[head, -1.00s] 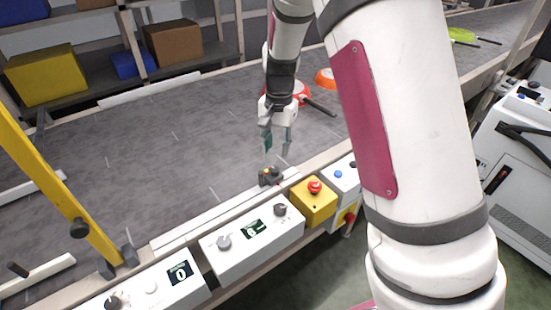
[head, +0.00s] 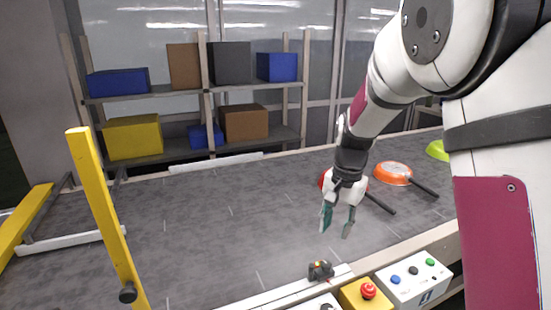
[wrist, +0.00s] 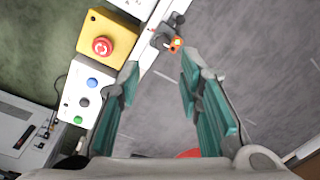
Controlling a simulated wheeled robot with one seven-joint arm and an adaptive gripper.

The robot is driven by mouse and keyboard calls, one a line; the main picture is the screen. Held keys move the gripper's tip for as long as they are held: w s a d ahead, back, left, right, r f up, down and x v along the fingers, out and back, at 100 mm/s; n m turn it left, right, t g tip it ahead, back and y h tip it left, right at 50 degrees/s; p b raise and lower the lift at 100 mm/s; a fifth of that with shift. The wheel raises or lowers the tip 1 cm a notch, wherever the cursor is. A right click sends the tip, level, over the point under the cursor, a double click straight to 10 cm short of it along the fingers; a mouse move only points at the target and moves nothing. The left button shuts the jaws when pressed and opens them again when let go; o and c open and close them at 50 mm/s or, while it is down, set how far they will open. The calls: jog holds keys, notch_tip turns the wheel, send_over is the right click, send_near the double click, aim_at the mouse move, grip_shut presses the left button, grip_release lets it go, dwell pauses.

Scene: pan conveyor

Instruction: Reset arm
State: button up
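My gripper (head: 338,222) hangs over the grey conveyor belt (head: 210,215), fingers pointing down. Its two teal-padded fingers stand apart with nothing between them; they also show spread in the wrist view (wrist: 160,75). A red pan (head: 324,181) lies on the belt just behind my gripper and is partly hidden by it, with its dark handle to the right. In the wrist view only a bit of red (wrist: 188,153) shows at the bottom. An orange pan (head: 393,172) lies further right, its handle pointing right and toward me.
A small dark sensor (head: 320,270) sits on the belt's near rail. A yellow emergency-stop box (head: 366,294) and a white button box (head: 413,280) are along the near edge. A yellow post (head: 105,215) stands at left. Shelves with boxes (head: 133,137) stand behind. A green pan (head: 438,150) is far right.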

jog(key=s+r+n+t, duration=0.2)
jog(key=s+r+n, duration=0.2)
jog(key=s+r, duration=1.05)
jog(key=s+n+t+p, duration=0.1)
jog(key=s+n, duration=0.3)
jog(key=s, duration=1.1)
jog(key=shift+s+d+f+t+h, duration=0.2)
jog(key=shift+s+f+t+h, duration=0.1)
jog(key=shift+s+f, duration=0.1)
